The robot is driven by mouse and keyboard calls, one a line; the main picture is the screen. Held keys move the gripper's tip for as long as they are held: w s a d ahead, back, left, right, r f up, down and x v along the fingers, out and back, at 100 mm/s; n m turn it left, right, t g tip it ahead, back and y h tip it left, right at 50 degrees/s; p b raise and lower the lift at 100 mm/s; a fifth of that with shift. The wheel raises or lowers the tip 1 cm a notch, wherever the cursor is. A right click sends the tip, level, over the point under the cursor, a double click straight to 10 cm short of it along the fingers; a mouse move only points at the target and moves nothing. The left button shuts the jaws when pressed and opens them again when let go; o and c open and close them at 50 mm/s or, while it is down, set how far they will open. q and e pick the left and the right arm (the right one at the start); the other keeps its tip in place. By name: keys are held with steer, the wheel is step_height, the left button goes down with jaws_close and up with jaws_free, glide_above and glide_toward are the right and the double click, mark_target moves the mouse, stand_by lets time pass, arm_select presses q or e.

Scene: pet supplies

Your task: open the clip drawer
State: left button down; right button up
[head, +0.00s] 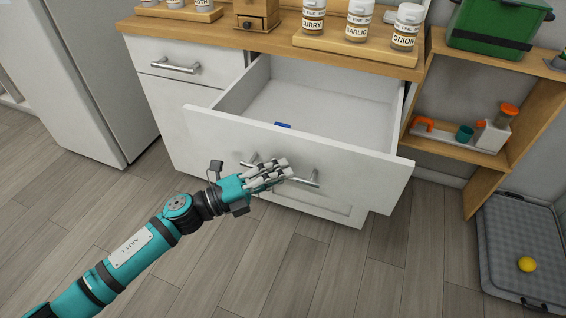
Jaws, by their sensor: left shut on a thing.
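The white clip drawer (345,153) is pulled well out of the cabinet, and its pale interior shows. A small blue object (282,125) lies inside against the drawer's front, mostly hidden by it. The drawer's metal bar handle (308,181) shows at its right end, and my fingers cover its middle. My left gripper (280,171) is shut on this handle in front of the drawer. My right gripper is not in view.
A closed drawer (196,70) sits to the left. Spice jars (358,18) stand on a wooden board on the counter above. The floor in front is clear.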

arm_select(q)
steer(key=shift+s+a+f, duration=0.15)
steer(key=shift+s+f, duration=0.15)
steer(key=c, duration=1.4)
jaws_free()
steer(key=shift+w, duration=0.1)
steer(key=shift+r, duration=0.15)
steer(key=v, duration=1.2)
